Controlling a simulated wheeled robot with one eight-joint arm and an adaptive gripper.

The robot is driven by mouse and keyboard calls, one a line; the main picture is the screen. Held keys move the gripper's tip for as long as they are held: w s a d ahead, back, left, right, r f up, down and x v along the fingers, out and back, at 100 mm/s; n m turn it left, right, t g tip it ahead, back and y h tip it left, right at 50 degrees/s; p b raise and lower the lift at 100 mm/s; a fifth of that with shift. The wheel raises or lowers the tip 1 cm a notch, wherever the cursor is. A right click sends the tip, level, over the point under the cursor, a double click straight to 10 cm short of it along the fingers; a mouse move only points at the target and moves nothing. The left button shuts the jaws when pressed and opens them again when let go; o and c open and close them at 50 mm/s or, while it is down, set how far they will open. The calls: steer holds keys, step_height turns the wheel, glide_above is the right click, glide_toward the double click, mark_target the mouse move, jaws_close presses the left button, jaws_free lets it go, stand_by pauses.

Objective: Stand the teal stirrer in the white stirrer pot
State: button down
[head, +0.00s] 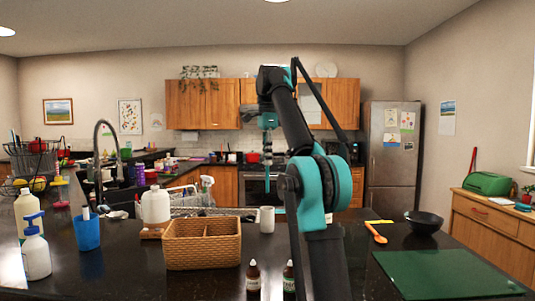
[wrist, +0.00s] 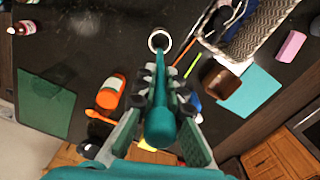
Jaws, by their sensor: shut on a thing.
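The white stirrer pot (head: 267,219) stands upright on the dark counter, right of the wicker basket. In the wrist view the white pot (wrist: 151,41) shows as a round rim with a dark opening. My gripper (head: 267,119) is high above the pot in the head view. In the wrist view my gripper (wrist: 162,88) is shut on the teal stirrer (wrist: 173,125). The stirrer (head: 267,165) hangs roughly upright, its lower end appearing just above the pot. In the wrist view that end lines up with the pot's opening; its exact height is unclear there.
The wicker basket (head: 202,249) stands left of the pot, with a white jug (head: 156,206) behind it. Two small bottles (head: 253,275) are in front. A blue cup (head: 87,233) is at left. A black bowl (head: 424,221) and green board (head: 445,274) lie at right.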

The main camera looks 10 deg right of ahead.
mark_target(267, 186)
steer(key=shift+f, duration=5.2)
steer(key=c, duration=1.6)
jaws_free()
steer(key=shift+o, duration=0.2)
step_height(267, 186, up, 12)
steer(key=shift+s, duration=0.15)
